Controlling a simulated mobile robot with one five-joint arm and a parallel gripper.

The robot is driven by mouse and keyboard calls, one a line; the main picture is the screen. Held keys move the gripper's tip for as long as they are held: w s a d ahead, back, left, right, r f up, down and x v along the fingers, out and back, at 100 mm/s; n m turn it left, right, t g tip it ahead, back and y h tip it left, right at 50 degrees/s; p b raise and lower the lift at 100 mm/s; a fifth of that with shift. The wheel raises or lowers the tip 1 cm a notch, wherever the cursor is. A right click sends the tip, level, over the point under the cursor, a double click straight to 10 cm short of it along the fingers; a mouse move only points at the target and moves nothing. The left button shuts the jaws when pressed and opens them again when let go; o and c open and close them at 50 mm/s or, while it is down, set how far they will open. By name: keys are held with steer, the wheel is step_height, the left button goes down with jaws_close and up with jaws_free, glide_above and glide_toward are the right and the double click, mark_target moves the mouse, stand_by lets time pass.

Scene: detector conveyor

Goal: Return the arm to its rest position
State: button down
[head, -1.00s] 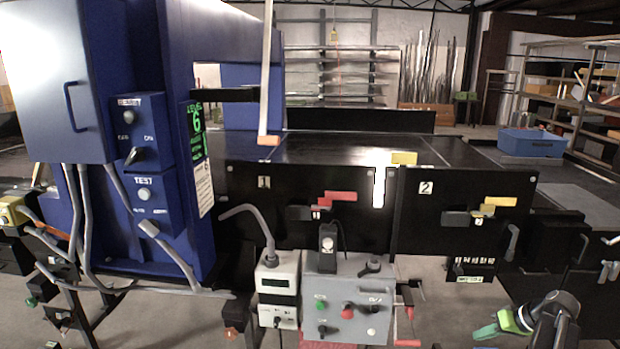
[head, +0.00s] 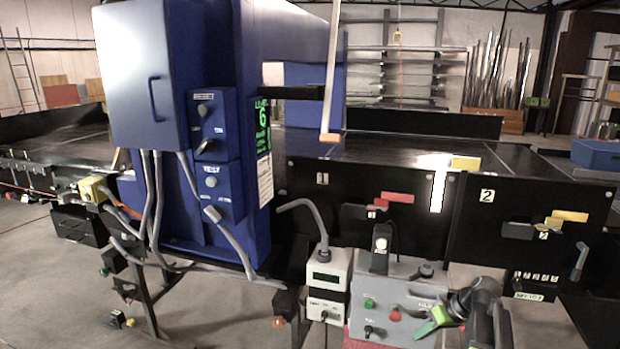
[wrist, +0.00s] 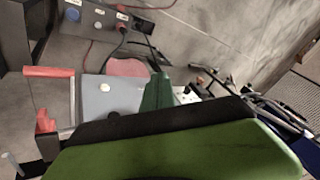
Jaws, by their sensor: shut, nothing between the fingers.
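My gripper (head: 428,325) shows at the lower right of the head view, with a green finger pointing left and down. It is shut and empty. It appears in front of the lower right part of the grey control box (head: 386,297); I cannot tell whether they touch. My dark arm links behind it are partly cut off by the bottom edge. In the wrist view my gripper's green finger (wrist: 158,92) stands beyond a large green and black part of my own arm that covers the lower middle.
A blue detector cabinet (head: 228,60) stands over the dark conveyor (head: 400,150). Black panels with red (head: 398,197) and yellow (head: 570,215) handles front it. A white meter box (head: 328,280) with a curved grey pipe stands left of the control box. Open floor (head: 215,310) lies lower left.

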steer(key=a+f+n+g, duration=0.2)
steer(key=a, duration=1.3)
steer(key=s+a+f+m+g+h, duration=0.1)
steer(key=s+a+m+h, duration=0.3)
steer(key=s+a+h, duration=0.1)
steer(key=s+a, duration=0.1)
steer(key=s, duration=0.1)
steer(key=shift+s+a+f+m, duration=0.3)
steer(key=shift+s+a+f, duration=0.05)
